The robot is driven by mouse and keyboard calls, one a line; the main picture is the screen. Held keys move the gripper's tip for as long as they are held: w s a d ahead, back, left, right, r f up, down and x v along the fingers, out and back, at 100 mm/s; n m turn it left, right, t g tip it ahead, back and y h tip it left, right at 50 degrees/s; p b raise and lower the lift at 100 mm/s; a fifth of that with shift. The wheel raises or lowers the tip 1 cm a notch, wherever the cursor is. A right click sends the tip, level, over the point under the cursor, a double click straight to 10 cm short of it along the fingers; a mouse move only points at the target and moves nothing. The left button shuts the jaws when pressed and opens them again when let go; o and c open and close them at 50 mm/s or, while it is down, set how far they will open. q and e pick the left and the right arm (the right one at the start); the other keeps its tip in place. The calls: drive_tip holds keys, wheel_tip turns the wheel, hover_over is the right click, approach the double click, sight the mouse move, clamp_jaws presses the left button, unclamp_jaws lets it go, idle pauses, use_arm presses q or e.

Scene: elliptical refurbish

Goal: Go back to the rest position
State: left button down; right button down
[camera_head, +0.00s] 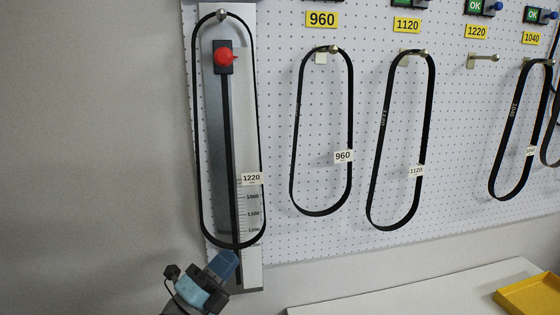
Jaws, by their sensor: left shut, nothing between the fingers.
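A black belt tagged 1220 (196,130) hangs on the gauge board (250,270), looped from the peg at the top down to near the 1200 mark. The fingertips are close under the belt's bottom; I cannot tell whether they touch it. My right gripper is out of view.
A red knob (223,57) sits on the gauge slider. Belts tagged 960 (351,110) and 1120 (431,110) hang on the pegboard (450,150). The 1220 hook (484,58) is empty. A white table (400,297) and yellow tray (530,297) are at lower right.

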use_arm(q)
drive_tip(key=s+a+f+n+y, duration=0.2)
drive_tip(key=s+f+n+y, duration=0.15)
drive_tip(key=f+n, duration=0.3)
drive_tip(key=s+a+f+n+g+y, duration=0.1)
drive_tip(key=s+a+f+n+y, duration=0.15)
drive_tip(key=f+n+y, duration=0.4)
drive_tip(key=s+a+f+n+y, duration=0.1)
drive_tip(key=s+a+f+n, duration=0.2)
drive_tip(key=f, duration=0.6)
drive_tip(key=s+a+f+n+g+y, duration=0.2)
drive_tip(key=s+f+n+g, duration=0.3)
drive_tip(key=s+f+n, duration=0.4)
drive_tip(key=s+f, duration=0.6)
drive_tip(key=s, duration=0.1)
drive_tip(key=shift+g, duration=0.4)
